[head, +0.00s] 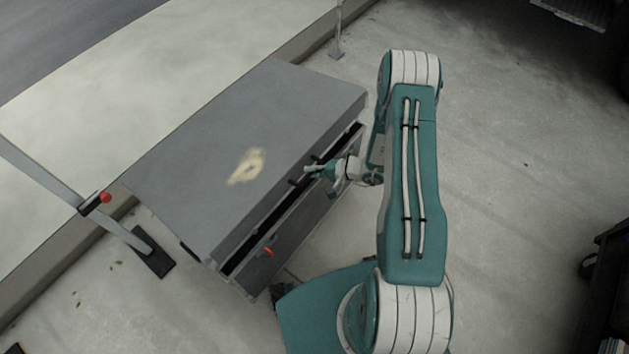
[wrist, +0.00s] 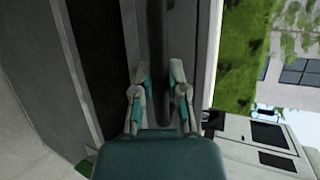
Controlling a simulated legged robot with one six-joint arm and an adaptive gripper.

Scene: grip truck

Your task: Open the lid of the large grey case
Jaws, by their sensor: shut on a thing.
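The large grey case (head: 290,238) stands on the concrete floor, left of my arm. Its lid (head: 200,160) is raised a little, with a dark gap along the front edge. A worn pale patch marks the lid's top. My gripper (head: 310,170) is at the front edge of the lid, shut on the dark lid handle (head: 296,181). In the wrist view my gripper (wrist: 160,78) has its two fingers on either side of the dark handle bar (wrist: 157,35). The inside of the case is too dark to make out.
A red latch (head: 268,252) shows on the case front. A post with a red knob (head: 104,197) stands close at the left, and another post (head: 337,40) stands behind. A kerb (head: 310,38) runs behind the case.

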